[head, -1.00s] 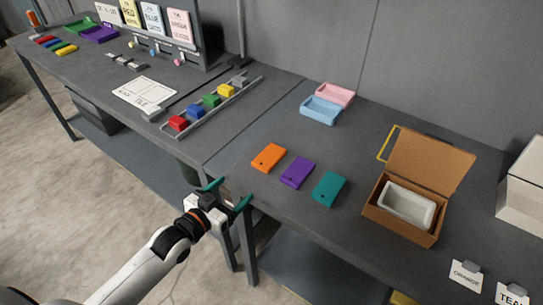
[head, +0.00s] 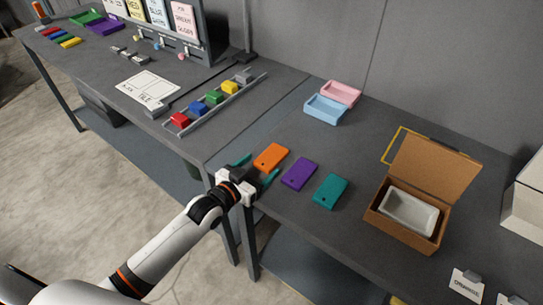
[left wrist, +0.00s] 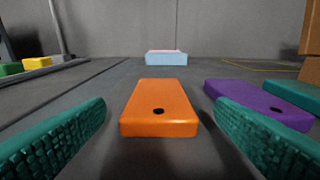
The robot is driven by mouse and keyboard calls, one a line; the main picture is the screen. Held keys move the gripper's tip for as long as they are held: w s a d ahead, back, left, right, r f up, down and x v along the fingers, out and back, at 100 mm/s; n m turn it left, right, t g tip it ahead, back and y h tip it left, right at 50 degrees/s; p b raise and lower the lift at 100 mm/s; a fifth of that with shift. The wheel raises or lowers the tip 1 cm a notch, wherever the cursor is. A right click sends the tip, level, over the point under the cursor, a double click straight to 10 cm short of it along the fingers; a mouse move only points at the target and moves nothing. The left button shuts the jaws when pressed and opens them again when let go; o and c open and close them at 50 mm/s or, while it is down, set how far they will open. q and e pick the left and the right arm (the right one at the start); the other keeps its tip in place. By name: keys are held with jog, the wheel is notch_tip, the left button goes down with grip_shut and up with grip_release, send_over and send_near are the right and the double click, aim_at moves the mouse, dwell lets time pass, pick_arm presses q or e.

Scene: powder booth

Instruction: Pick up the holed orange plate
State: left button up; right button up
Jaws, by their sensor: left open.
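The holed orange plate (head: 271,157) lies flat on the grey table near its front edge. In the left wrist view the orange plate (left wrist: 158,108) is centred ahead, its small dark hole at the near end. My left gripper (head: 257,172) is open just in front of the plate. In the left wrist view its two teal fingers (left wrist: 160,138) stand to either side, with the plate between and slightly beyond them, apart from both. My right gripper is not in view.
A purple plate (head: 299,174) lies close right of the orange one, then a teal plate (head: 330,190). Blue (head: 325,110) and pink (head: 343,93) trays stand behind. A cardboard box (head: 400,231) is at right. A rail with coloured blocks (head: 214,105) is at left.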

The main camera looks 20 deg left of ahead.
aim_at(269, 158)
pick_arm(q)
jog(key=p+x, duration=0.1)
jog(key=x, duration=0.4)
jog(key=shift+r, duration=0.1)
jog(key=shift+a+r, duration=0.1)
jog(key=c, duration=1.2)
jog(key=shift+o, duration=0.2)
notch_tip(269, 158, up, 10)
jog(key=shift+b, duration=0.35)
